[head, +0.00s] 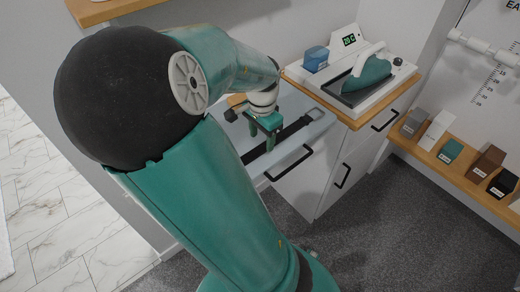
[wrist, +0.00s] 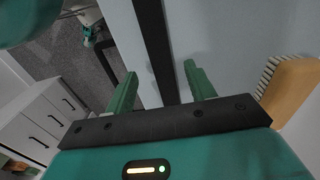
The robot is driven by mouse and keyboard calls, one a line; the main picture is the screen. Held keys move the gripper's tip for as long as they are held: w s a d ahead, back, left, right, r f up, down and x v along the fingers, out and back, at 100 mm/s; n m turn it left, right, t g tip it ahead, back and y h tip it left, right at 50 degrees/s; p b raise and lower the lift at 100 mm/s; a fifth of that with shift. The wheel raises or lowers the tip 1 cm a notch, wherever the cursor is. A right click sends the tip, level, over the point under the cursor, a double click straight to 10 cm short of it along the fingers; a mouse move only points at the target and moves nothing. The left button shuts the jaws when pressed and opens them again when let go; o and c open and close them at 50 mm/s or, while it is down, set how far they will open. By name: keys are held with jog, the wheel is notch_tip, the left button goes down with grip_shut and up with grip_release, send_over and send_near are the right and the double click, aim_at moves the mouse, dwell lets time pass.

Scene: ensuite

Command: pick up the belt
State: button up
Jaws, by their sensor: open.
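The belt (head: 293,128) is a long dark strap lying in a pulled-out pale drawer (head: 318,114). In the wrist view the belt (wrist: 151,38) runs as a straight black band between my two green fingers. My gripper (head: 268,142) is over the drawer with its fingers pointing down at the belt. The fingers also show in the wrist view (wrist: 160,76), apart, one on each side of the band. I cannot tell how far above the belt they are. Part of the belt is hidden behind my gripper in the head view.
A wooden brush (wrist: 288,90) lies in the drawer close to my gripper's right. Several small boxes stand on a wooden ledge (head: 428,155). The grey carpet (head: 370,235) is clear.

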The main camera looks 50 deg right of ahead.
aim_at(262, 148)
jog(key=shift+w+f, duration=0.1)
jog(key=shift+f, duration=1.55)
jog(key=c, duration=1.1)
jog(key=shift+r, duration=0.1)
jog(key=shift+c, duration=0.2)
